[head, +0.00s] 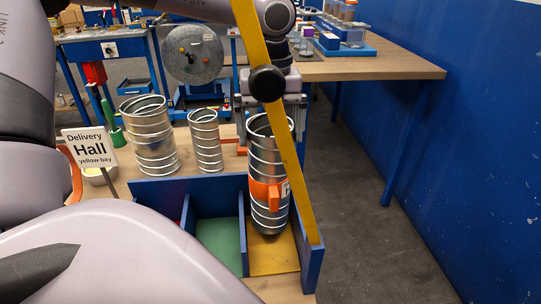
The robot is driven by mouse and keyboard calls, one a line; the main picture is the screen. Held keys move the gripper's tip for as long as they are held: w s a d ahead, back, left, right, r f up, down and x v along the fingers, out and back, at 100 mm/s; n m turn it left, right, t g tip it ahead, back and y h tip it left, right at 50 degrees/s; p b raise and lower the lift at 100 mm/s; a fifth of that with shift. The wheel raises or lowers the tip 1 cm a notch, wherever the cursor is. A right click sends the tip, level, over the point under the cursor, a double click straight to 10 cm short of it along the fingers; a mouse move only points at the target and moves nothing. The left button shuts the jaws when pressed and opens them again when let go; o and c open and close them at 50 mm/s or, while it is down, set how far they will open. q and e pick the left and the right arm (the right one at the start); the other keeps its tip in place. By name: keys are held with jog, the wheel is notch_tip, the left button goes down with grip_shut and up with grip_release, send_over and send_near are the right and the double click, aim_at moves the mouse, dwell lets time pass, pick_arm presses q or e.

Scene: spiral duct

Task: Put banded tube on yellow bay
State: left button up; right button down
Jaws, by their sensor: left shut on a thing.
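The banded tube (262,157) is a ribbed silver spiral duct with an orange band (260,190) around its middle. It is upright over the yellow bay (273,262), the right compartment of a blue-walled rack. Its lower end is close to the yellow floor; I cannot tell whether it touches. My left gripper (268,122) is at the tube's upper end and shut on it; its fingertips are partly hidden by the tube and a yellow bar. My right gripper is not in view. A sign (90,149) reads "Delivery Hall yellow bay".
The yellow bar (290,150) slants down to the rack's right wall (313,262). A green bay (220,245) lies left of the yellow one. Two plain ribbed tubes, one wide (150,140) and one narrow (206,145), stand behind the rack. Open floor lies right.

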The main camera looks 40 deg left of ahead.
pick_arm(q)
notch_tip(320, 180, down, 6)
jog(key=o, duration=1.5)
notch_tip(320, 180, up, 12)
jog(key=shift+r, duration=0.15)
